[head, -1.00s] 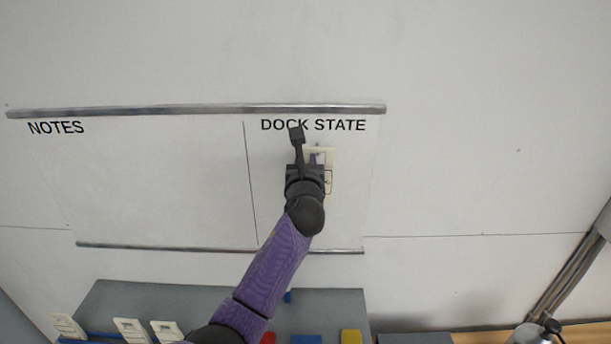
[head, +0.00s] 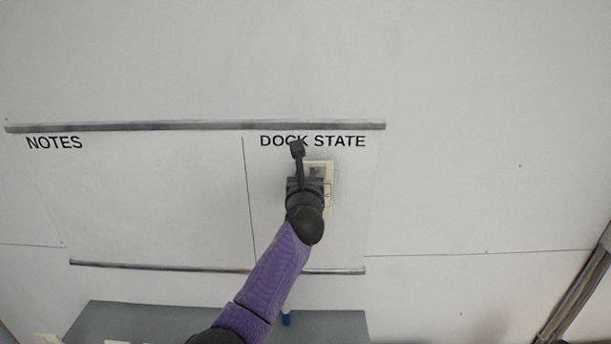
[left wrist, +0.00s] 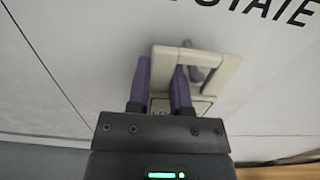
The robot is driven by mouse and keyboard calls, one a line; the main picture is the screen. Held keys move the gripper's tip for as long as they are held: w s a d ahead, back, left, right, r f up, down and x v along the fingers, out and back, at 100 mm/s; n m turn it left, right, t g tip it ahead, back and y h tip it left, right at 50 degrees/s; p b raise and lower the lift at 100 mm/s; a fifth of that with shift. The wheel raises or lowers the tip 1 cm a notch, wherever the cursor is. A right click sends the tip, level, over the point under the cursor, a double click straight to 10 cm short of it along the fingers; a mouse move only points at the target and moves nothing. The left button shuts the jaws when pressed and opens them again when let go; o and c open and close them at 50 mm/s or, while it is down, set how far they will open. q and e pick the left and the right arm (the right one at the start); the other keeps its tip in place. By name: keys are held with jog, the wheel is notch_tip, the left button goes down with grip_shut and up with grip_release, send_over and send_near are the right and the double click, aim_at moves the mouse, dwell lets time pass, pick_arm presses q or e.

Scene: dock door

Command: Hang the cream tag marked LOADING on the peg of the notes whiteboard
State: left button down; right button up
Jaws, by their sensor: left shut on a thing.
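A cream tag (head: 331,169) is in front of the DOCK STATE side of the whiteboard. It is partly hidden by my left gripper (head: 316,173). In the left wrist view, the tag (left wrist: 227,74) shows as a cream frame with an opening. The purple fingers of my left gripper (left wrist: 162,78) are shut on it. A grey peg (left wrist: 197,73) shows within the opening, behind the top bar; I cannot tell whether the tag rests on it. The tag's lettering cannot be read. No peg is visible on the NOTES side (head: 145,200). My right gripper is not in view.
The whiteboard has a metal rail (head: 190,126) along its top and a thinner one (head: 160,265) below. A grey panel (head: 170,318) stands under it, with cream items cut off at the picture's bottom. Dark pipes (head: 578,285) run at the right. The wall above is bare.

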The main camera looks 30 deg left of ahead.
pick_arm(q)
jog(key=shift+c, duration=2.3)
grip_release()
